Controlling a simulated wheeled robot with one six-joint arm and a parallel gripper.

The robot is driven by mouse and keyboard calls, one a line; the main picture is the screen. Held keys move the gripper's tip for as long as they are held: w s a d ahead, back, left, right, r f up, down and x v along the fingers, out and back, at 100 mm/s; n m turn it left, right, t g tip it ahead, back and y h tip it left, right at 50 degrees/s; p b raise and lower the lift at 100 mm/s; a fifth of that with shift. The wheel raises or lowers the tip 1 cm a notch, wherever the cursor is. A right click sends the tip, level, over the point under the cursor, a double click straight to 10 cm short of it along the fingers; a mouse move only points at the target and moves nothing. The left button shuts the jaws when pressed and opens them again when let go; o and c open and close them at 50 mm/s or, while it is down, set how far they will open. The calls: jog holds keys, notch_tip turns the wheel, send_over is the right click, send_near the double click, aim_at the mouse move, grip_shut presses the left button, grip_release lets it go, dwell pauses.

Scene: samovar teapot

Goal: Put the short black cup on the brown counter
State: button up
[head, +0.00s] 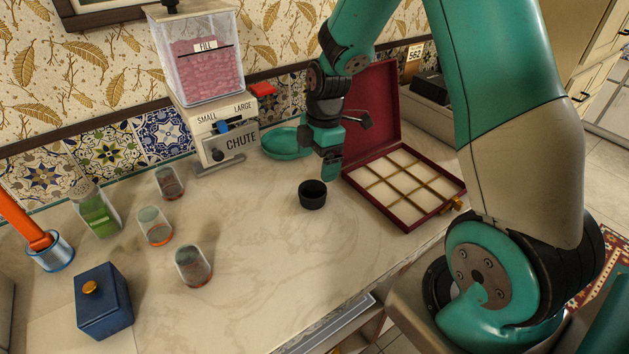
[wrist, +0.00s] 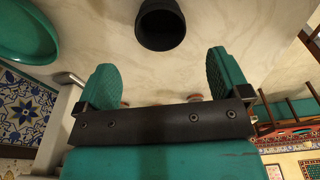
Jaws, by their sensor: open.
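The short black cup (head: 312,196) stands upright on the pale, marbled countertop (head: 270,270), left of the red box. It also shows at the top of the wrist view (wrist: 160,28), beyond my fingertips and roughly centred between them. My gripper (head: 331,166) is just above and right of the cup in the head view, pointing down. In the wrist view its two green fingers (wrist: 165,75) are spread apart with nothing between them. I cannot tell the exact height gap to the cup. The countertop looks cream rather than brown; no clearly brown counter shows.
An open red compartment box (head: 385,207) stands close right of the cup. A green dish (head: 283,146) and a dispenser (head: 222,138) are behind. Several glasses (head: 193,267) and a blue box (head: 103,301) stand left. The counter in front of the cup is clear.

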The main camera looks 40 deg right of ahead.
jog(key=s+a+r+m+y, duration=0.1)
jog(key=s+a+r+m, duration=0.3)
jog(key=a+r, duration=0.5)
jog(key=s+a+r+m+y, duration=0.1)
jog(key=s+a+r+m, duration=0.2)
jog(key=s, duration=0.6)
jog(key=s+a+r+m, duration=0.3)
jog(key=s+a, duration=0.3)
jog(key=s, duration=0.3)
jog(key=shift+a+r+y, duration=0.15)
jog(key=shift+r+y, duration=0.25)
jog(key=shift+r, duration=0.4)
